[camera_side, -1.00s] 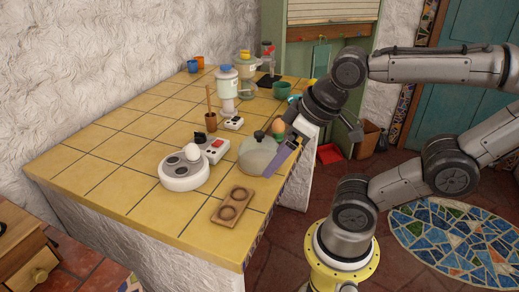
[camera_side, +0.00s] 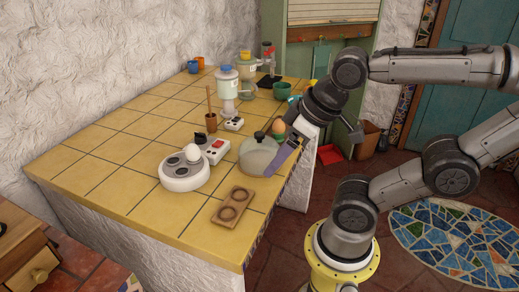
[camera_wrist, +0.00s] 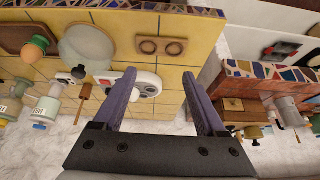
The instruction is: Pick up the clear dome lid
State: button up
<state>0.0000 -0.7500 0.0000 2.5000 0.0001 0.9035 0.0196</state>
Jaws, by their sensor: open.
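The clear dome lid (camera_side: 258,154) sits on the yellow tiled counter near its right edge, with a dark knob on top. In the wrist view the lid (camera_wrist: 87,46) is a pale see-through disc at upper left. My gripper (camera_side: 279,165) is in front of and beside the lid in the side view, its purple fingers partly overlapping the lid's right side. I cannot tell from that view whether they touch. In the wrist view my gripper (camera_wrist: 160,73) is open and empty, and the lid lies outside the fingers, to the left.
A white round egg cooker (camera_side: 184,177) with a white egg on it stands left of the lid. A wooden tray with two round hollows (camera_side: 233,206) lies in front. A brown egg (camera_side: 279,126) is just behind the lid. Dispensers (camera_side: 227,92) and cups stand farther back.

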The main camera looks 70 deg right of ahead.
jog(key=w+d+r+m+g, duration=0.3)
jog(key=w+d+r+m, duration=0.2)
jog(key=w+r+m, duration=0.3)
jog(key=m+g, duration=0.3)
jog(key=m, duration=0.4)
send_over(259, 133)
jog(key=f, duration=0.9)
jog(key=shift+s+d+f, duration=0.25)
jog(key=shift+d+f, duration=0.05)
jog(key=shift+f, duration=0.05)
jog(key=shift+w+a+f, duration=0.1)
jog(key=shift+a+f, duration=0.05)
jog(key=shift+f, duration=1.25)
jog(key=shift+w+a+f, duration=0.1)
jog(key=shift+a+f, duration=0.05)
jog(key=shift+f, duration=1.2)
grip_shut()
